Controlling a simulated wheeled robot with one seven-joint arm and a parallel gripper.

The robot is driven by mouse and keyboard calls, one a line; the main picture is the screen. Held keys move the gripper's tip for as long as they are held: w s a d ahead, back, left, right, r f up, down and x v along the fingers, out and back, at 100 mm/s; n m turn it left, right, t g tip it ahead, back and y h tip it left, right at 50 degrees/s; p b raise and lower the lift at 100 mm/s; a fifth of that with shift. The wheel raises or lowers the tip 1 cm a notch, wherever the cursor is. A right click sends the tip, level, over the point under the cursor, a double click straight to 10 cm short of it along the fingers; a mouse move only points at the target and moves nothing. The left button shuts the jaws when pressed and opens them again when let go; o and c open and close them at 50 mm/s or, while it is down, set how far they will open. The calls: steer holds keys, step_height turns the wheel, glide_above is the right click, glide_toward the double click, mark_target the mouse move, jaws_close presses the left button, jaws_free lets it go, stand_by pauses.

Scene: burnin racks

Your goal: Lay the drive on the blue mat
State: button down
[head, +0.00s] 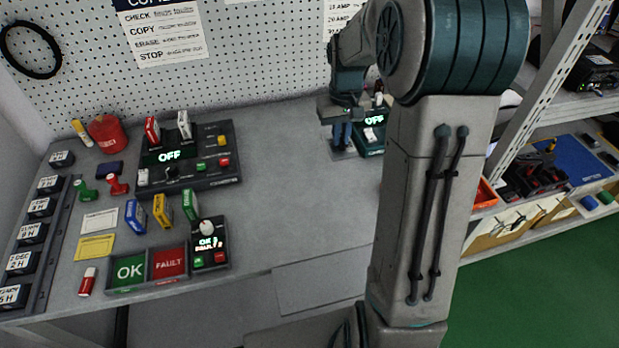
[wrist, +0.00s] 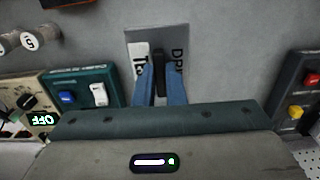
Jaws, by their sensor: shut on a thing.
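My gripper (head: 341,143) has blue fingers and is low over the back of the bench in the head view. In the wrist view my gripper (wrist: 160,84) is shut on a narrow dark part, which I take as the drive (wrist: 159,65). A grey flat piece with partly hidden lettering (wrist: 178,38) shows behind it; I cannot tell whether it belongs to the drive or lies on the bench. A blue mat (head: 562,150) lies on the rack shelf at the right, far from my gripper.
A teal box with an OFF display (head: 371,143) stands just right of my gripper. A dark OFF console (head: 190,160), OK/FAULT trays (head: 150,284) and small labelled items crowd the bench's left. Mid-bench is clear. Green and blue pieces (head: 589,202) sit by the mat's front edge.

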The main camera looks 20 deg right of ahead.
glide_above(315, 201)
step_height(315, 201, down, 6)
steer(key=shift+p, duration=0.45)
steer(key=shift+f, duration=2.05)
steer(key=shift+f, duration=0.25)
steer(key=c, duration=1.5)
jaws_free()
steer(key=shift+r, duration=0.1)
steer(key=shift+r, duration=0.15)
